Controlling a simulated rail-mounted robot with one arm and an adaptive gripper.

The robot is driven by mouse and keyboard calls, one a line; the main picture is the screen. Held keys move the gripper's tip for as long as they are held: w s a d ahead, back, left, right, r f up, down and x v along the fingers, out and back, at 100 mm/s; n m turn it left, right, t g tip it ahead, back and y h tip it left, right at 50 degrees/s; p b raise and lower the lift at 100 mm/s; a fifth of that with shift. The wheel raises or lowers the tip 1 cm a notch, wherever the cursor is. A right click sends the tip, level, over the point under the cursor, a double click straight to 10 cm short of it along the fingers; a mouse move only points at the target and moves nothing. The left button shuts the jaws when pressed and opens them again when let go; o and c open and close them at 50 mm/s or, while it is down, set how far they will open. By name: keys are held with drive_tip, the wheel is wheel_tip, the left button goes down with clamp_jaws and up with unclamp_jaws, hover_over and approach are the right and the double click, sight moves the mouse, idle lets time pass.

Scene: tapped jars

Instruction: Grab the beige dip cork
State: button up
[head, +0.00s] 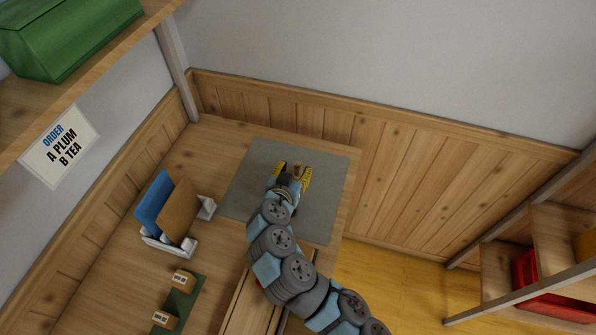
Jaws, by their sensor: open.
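My gripper (293,169) is over the grey mat (251,180) on the wooden table, its yellow-and-black fingers spread apart and pointing toward the back wall. I cannot make out a beige dip cork for certain. The space between the fingers is too small in the picture to tell whether something is there. My arm covers the front middle of the mat and part of the table.
Left of the mat, a white rack (170,246) holds a blue board (153,196) and a brown board (179,210). Small labelled boxes (183,279) sit on a green strip (187,302) at the front. A shelf with a red bin (540,288) stands right.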

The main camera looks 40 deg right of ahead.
sight(298, 165)
drive_tip(key=shift+b+x, duration=0.3)
drive_tip(key=shift+x, duration=1.6)
drive_tip(key=c, duration=1)
